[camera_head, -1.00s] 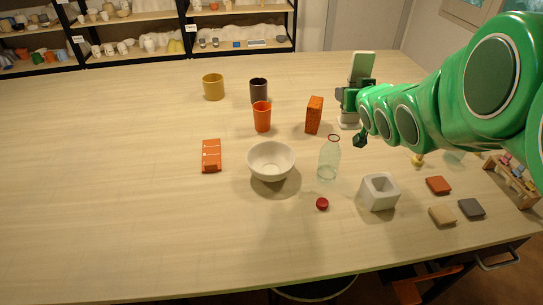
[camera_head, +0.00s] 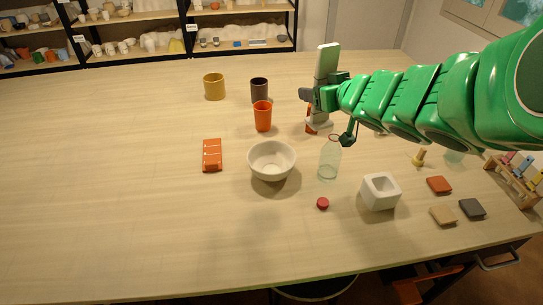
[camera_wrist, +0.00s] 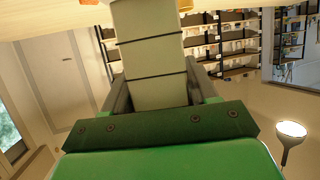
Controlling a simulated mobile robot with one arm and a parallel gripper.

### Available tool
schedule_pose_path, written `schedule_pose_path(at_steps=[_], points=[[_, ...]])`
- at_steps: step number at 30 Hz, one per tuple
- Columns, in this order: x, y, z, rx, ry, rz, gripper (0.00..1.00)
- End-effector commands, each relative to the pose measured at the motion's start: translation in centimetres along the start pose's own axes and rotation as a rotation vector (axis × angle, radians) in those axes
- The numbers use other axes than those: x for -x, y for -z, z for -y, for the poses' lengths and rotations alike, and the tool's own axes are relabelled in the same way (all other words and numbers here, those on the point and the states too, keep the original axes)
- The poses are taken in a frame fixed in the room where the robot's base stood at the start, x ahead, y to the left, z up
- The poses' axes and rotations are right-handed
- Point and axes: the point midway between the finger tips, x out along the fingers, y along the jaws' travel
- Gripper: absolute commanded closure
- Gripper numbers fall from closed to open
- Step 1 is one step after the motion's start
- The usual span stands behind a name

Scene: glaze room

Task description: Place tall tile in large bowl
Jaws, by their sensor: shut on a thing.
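My gripper (camera_head: 324,90) is shut on the tall tile (camera_head: 327,62), a pale slab held upright above the table. In the wrist view the tile (camera_wrist: 152,60) shows between the gripper fingers (camera_wrist: 154,92), with thin dark lines across its face. The large bowl (camera_head: 271,173) is white and round and stands on the table, to the left of and nearer than my gripper. It looks empty. The tile is well apart from the bowl.
An orange block (camera_head: 310,127) is mostly hidden behind my gripper. An orange tile-like piece (camera_head: 212,156) lies left. A white square pot (camera_head: 380,194) stands front right. The table's left is free.

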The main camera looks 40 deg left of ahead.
Motion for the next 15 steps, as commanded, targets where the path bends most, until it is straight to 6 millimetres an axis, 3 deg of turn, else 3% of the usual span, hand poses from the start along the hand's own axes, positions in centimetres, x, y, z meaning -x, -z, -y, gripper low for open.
schedule_pose_path(at_steps=[8, 15], points=[[0.5, -0.7, 2.9, 0.047, 0.100, 0.004, 0.81], [1.5, -2.4, 7.3, 0.105, 0.246, 0.003, 0.81]])
